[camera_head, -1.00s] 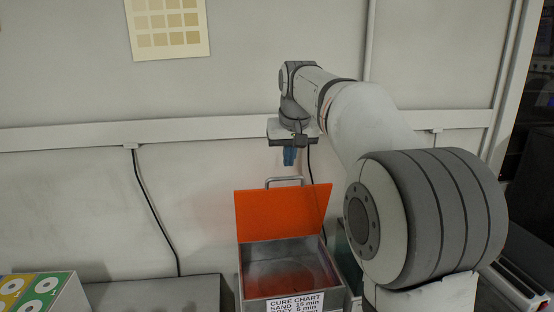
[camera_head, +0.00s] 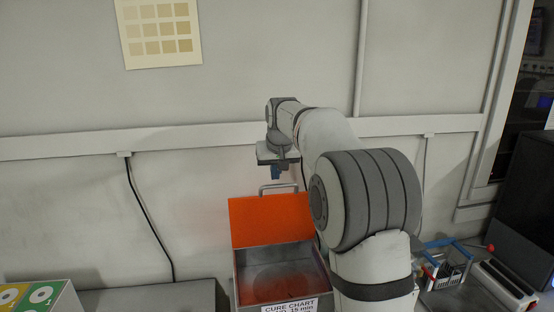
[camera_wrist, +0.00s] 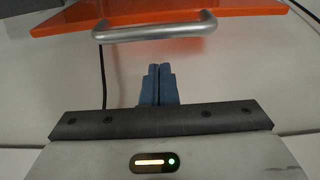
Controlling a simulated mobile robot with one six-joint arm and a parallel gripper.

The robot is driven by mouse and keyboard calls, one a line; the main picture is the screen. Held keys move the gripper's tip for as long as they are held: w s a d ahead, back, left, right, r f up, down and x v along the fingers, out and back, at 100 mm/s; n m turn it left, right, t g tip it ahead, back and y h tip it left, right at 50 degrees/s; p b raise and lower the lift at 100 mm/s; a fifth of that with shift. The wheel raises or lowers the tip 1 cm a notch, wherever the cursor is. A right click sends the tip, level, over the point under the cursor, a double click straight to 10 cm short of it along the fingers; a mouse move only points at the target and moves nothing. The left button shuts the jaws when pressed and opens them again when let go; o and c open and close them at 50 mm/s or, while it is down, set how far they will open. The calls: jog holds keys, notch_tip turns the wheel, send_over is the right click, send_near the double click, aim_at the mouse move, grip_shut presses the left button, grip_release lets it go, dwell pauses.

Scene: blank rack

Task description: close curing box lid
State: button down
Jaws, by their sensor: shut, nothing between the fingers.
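The curing box (camera_head: 240,283) is a grey metal box with a "CURE CHART" label on its front. Its orange lid (camera_head: 270,221) stands open, raised at the back of the box, with a metal handle at its upper edge. My gripper (camera_head: 275,175) is above and behind the lid, near the handle, with its blue fingers pointing down. In the wrist view the fingers (camera_wrist: 158,70) are together and empty. The handle (camera_wrist: 155,29) lies just beyond the fingertips there, apart from them, with the orange lid (camera_wrist: 200,9) behind it.
A wall with a horizontal rail (camera_head: 70,142) and a hanging black cable (camera_head: 145,220) stands behind. A box with colored discs (camera_head: 40,300) is at lower left. A blue-handled basket of tools (camera_head: 445,265) is at right, beside my arm.

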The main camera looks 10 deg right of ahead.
aim_at(278, 195)
jog(key=s, duration=0.2)
jog(key=shift+s+r, duration=0.15)
jog(key=shift+s, duration=0.15)
jog(key=shift+s+f, duration=0.1)
jog(key=shift+f, duration=0.1)
jog(key=shift+s, duration=0.15)
jog(key=shift+f, duration=0.1)
